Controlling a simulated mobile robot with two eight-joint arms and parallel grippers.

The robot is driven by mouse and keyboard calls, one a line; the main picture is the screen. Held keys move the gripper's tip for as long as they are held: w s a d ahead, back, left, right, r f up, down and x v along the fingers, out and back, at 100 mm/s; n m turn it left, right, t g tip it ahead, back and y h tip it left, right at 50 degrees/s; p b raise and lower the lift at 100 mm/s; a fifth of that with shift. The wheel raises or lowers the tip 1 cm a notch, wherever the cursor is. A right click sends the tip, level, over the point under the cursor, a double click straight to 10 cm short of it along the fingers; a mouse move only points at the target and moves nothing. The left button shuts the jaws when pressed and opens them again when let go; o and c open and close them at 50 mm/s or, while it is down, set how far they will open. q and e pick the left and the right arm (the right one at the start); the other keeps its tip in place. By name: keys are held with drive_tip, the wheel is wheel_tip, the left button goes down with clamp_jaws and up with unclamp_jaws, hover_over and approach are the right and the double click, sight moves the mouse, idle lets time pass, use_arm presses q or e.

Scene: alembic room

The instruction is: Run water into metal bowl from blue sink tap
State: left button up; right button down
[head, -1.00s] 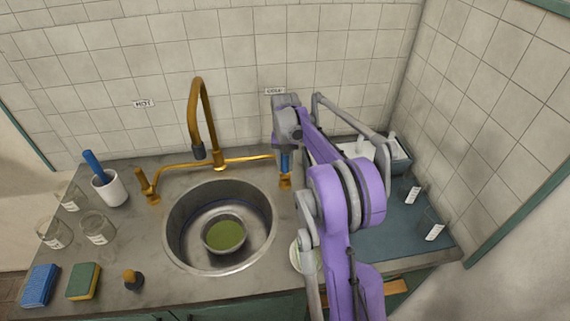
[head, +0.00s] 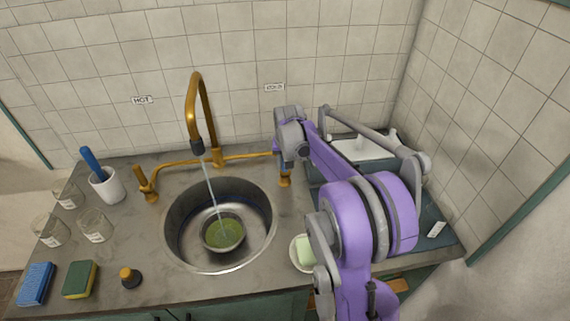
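The metal bowl (head: 237,246) stands upright in the round steel sink (head: 180,255), with greenish contents inside. A thin stream of water (head: 214,190) runs from the brass spout (head: 194,100) down into the bowl. The cold tap's brass base (head: 285,181) stands right of the spout; its blue handle is mostly hidden by my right gripper. My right gripper (head: 281,158) is over this tap, pointing down; its fingertips are too hidden to tell whether they grip the handle. My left gripper is out of view.
The hot tap (head: 146,184) is left of the spout. A white cup (head: 107,188), glass jars (head: 95,224), a blue sponge (head: 36,284), a green-yellow sponge (head: 80,279) and a black-and-brass stopper (head: 130,277) stand at left. A soap dish (head: 293,252) is by my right arm.

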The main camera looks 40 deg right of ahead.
drive_tip(key=c, duration=0.6)
unclamp_jaws()
drive_tip(key=v, duration=1.1)
